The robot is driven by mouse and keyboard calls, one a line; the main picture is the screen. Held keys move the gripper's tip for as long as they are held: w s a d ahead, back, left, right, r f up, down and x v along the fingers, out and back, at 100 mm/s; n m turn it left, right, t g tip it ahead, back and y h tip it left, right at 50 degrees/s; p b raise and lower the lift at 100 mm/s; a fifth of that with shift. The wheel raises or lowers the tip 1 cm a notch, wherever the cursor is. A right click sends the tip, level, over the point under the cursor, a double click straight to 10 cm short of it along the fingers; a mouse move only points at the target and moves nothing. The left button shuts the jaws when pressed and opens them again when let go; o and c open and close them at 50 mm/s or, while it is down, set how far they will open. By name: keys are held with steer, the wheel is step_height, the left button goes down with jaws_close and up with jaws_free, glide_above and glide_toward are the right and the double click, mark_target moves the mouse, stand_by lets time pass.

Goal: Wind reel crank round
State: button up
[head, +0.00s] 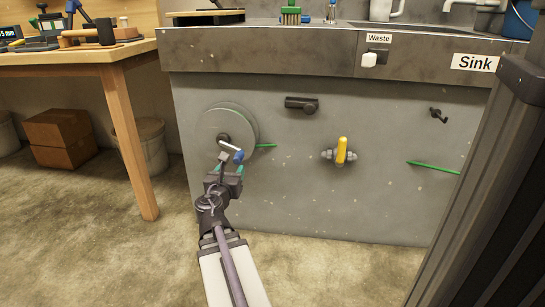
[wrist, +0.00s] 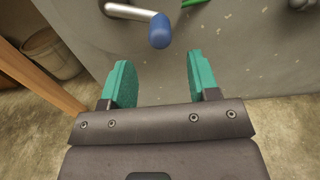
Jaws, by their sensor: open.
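The reel (head: 243,120) is a round grey disc on the grey cabinet front, left of centre in the head view. Its crank has a metal arm (wrist: 130,11) and a blue handle (head: 239,156), at the reel's lower right. In the wrist view the blue handle (wrist: 160,31) sits just beyond the fingertips, between their lines. My gripper (head: 230,169) has green fingers and is open and empty, just below the handle. The gap between the fingers (wrist: 157,70) shows only the cabinet face. Part of the crank arm is cut off in the wrist view.
A yellow-handled valve (head: 341,152) and a dark fitting (head: 302,104) stick out of the cabinet to the right. A green mark (head: 266,146) lies right of the reel. A wooden workbench (head: 143,150) stands at left. A dark post (head: 495,190) fills the right side.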

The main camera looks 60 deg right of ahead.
mark_target(236, 160)
steer(key=x, duration=0.8)
steer(key=shift+c, duration=0.3)
jaws_close()
